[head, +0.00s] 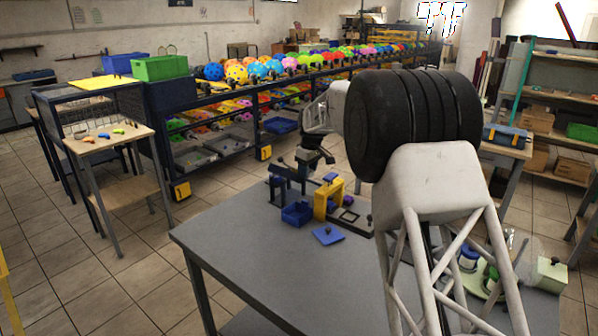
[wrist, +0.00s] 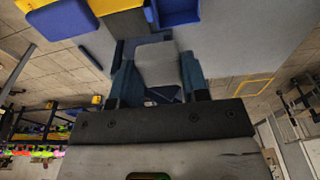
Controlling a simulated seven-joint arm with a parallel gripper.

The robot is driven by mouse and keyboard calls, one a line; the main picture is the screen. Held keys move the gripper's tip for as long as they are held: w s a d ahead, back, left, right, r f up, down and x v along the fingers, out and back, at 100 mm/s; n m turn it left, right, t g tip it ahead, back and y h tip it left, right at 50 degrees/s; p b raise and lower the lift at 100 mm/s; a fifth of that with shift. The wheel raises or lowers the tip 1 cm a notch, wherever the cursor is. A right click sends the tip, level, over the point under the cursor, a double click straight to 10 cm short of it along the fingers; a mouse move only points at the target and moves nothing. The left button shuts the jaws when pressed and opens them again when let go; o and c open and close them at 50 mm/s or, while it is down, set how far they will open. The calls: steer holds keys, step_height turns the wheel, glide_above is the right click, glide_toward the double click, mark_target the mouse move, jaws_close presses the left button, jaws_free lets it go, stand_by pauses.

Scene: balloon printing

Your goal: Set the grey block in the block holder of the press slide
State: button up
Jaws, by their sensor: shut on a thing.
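My gripper (wrist: 159,72) is shut on the grey block (wrist: 156,58), which sits between its two dark fingers in the wrist view. In the head view my gripper (head: 311,170) hangs above the grey table, behind the blue bin and yellow press frame. The block cannot be made out there. The yellow press frame (head: 321,203) stands on the table and also shows at the top of the wrist view (wrist: 122,22). A dark slide with a square opening (head: 348,215) lies to its right in the head view. I cannot tell for sure which part is the block holder.
A blue open bin (head: 297,213) stands left of the press, and a blue plate with a dark knob (head: 328,235) lies in front. The grey table (head: 250,265) is bare at front left. My own arm hides much of its right side.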

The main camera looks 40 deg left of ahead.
steer(key=w+d, duration=0.8)
glide_above(349, 217)
step_height(349, 217, down, 9)
steer(key=shift+d+f, duration=0.25)
steer(key=shift+f, duration=0.15)
steer(key=shift+f, duration=0.15)
steer(key=shift+f, duration=2.3)
steer(key=shift+f, duration=0.95)
stand_by(0.8)
steer(key=o, duration=1)
